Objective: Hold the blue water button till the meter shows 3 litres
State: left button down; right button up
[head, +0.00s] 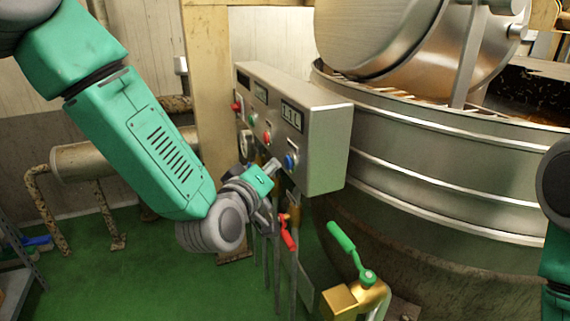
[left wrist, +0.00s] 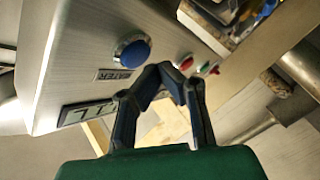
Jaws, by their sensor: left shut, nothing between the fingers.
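The blue water button (head: 291,160) is on the front of a steel control box (head: 322,128), below a meter (head: 292,115) that seems to read 1.1 L. My left gripper (head: 274,165) is shut and empty, with its tips just left of the button. In the left wrist view the blue button (left wrist: 131,50) is in plain sight beside a WATER label (left wrist: 117,75). The closed fingertips (left wrist: 168,72) appear to its right, apart from it in the picture; depth is hard to judge. The meter (left wrist: 88,114) is partly cut by the gripper there. My right gripper is out of view.
Red and green buttons (head: 267,138) sit further left on the box. A large steel kettle (head: 440,150) stands to the right. Below are a red-handled valve (head: 288,234) and a green lever (head: 341,237) on a brass fitting. A wooden post (head: 207,90) stands behind my left arm.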

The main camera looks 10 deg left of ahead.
pick_arm(q)
jog(key=shift+w+d, duration=0.15)
jog(key=shift+d, duration=0.4)
dwell(1.3)
jog(key=shift+w+a, duration=0.1)
jog(key=shift+a, duration=0.1)
jog(key=shift+w+d, duration=0.15)
jog(key=shift+d, duration=0.25)
jog(key=shift+a, duration=0.1)
dwell(5.0)
jog(key=shift+s+a, duration=0.45)
jog(key=shift+a, duration=0.2)
